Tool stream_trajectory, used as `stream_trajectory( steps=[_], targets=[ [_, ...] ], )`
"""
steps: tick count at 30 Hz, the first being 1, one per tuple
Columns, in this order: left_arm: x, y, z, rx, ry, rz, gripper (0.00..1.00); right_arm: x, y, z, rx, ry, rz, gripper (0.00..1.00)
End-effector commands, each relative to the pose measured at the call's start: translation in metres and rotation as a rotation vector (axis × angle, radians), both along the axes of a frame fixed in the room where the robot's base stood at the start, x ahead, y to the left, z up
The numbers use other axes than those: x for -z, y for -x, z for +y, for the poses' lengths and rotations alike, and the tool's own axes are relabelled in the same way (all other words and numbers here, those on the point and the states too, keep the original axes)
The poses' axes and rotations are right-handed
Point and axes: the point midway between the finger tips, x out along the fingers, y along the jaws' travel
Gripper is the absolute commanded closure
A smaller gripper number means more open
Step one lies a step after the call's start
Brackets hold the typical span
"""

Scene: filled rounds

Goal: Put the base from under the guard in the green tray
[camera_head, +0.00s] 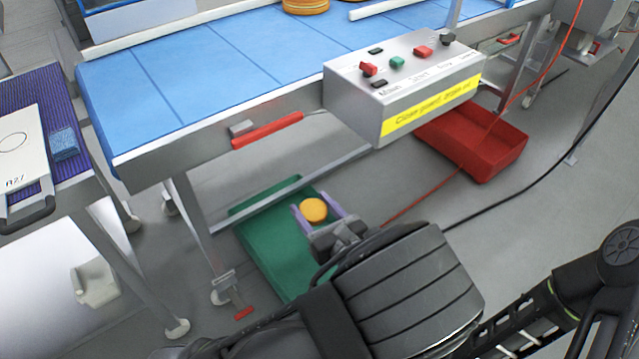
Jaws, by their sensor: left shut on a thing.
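The base, a small round orange-yellow disc (314,210), sits between the purple fingers of my left gripper (317,213), which is shut on it. In the picture they are over the green tray (262,225), which lies on the floor below the conveyor's front edge. I cannot tell exactly how high the disc is above the tray. My left wrist and forearm hide the tray's near right part. I cannot make out the guard clearly. My right arm shows at the lower right, with its gripper out of view.
A blue conveyor (200,85) crosses above, with a round (305,5) at the top. A control box (405,95) juts from its front. A red tray (490,155) lies on the floor to the right. Red and black cables cross there. A table (75,110) stands left.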

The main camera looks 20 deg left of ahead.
Motion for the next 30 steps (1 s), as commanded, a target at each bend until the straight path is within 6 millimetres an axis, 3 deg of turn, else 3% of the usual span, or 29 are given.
stream_trajectory(
  steps=[12, 18, 30],
  targets=[
    [-0.044, 0.001, -0.09, 0.43, 0.006, -0.002, 0.62, 0.0, 0.0, 0.0, 0.0, 0.0, 0.0, 1.0],
    [-0.06, 0.0, -0.124, 0.593, 0.005, -0.002, 0.62, 0.0, 0.0, 0.0, 0.0, 0.0, 0.0, 1.0],
    [-0.064, 0.0, -0.134, 0.641, 0.002, -0.001, 0.62, 0.0, 0.0, 0.0, 0.0, 0.0, 0.0, 0.99]
  ],
)
